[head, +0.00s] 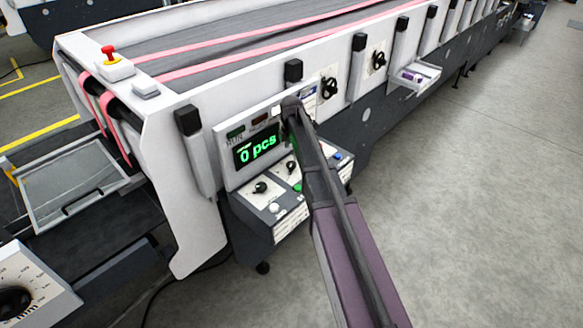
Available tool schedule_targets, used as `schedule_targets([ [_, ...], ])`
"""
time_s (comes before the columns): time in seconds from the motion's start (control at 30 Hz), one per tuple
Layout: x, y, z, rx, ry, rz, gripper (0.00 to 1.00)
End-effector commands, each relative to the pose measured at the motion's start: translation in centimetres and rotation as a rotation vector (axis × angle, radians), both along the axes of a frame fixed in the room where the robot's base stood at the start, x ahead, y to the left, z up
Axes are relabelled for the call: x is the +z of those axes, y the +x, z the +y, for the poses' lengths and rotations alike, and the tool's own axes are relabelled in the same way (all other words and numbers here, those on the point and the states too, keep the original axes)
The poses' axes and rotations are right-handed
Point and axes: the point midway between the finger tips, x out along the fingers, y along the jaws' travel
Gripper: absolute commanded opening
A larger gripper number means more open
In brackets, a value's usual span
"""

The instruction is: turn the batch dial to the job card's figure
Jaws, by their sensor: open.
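The counter display (257,149) on the tilted panel reads "0 pcs" in green. Below it, a control box carries a black dial (261,187) on a white plate, with a second black dial (291,167) to its right. Their markings are too small to read, so I cannot tell which is the batch dial. A white card with a blue band (308,91) is partly visible behind my arm; its text is unreadable. My gripper (290,104), at the dark far end of my arm, overlaps the panel's right part in the picture. Its fingers cannot be made out, and contact cannot be judged.
Two more black knobs (329,88) (378,61) sit on the machine's side. A small white tray (427,77) juts out farther right. A red emergency button (109,54) tops the left end. A large dial (14,302) is at lower left. The grey floor (480,200) at right is clear.

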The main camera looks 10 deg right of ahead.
Motion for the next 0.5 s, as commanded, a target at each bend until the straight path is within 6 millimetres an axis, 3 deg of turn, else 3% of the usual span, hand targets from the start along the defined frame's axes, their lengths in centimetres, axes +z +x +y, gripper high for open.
schedule_targets([
  [0.5, -4.4, 0.0, 0.0, 0.000, 0.000, 0.000, 0.93],
])
